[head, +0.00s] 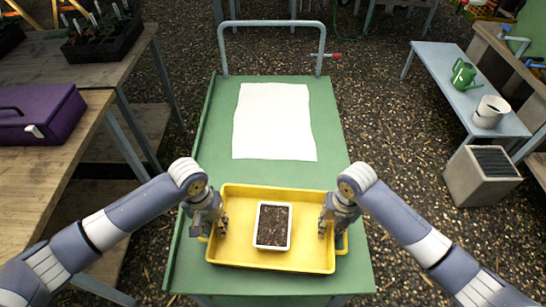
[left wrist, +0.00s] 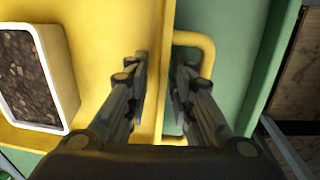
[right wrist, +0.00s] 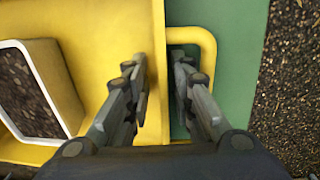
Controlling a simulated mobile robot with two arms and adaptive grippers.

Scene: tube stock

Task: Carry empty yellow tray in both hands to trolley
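The yellow tray (head: 235,259) rests on the near end of the green-topped trolley (head: 190,240). It is not empty: a white rectangular pot of dark soil (head: 272,226) stands in its middle. In the left wrist view, my left gripper (left wrist: 163,70) is open, one finger on each side of the tray's side wall, at the yellow loop handle (left wrist: 207,60). In the right wrist view, my right gripper (right wrist: 158,75) is open in the same way around the opposite wall, at the other handle (right wrist: 207,55). Gaps show between the fingers and the walls.
A white sheet (head: 273,120) lies on the trolley beyond the tray, before its grey push bar (head: 272,23). A wooden bench with a purple box (head: 40,115) is at left. A grey bench (head: 465,85) with a green watering can (head: 463,74) and a bin (head: 480,177) are at right.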

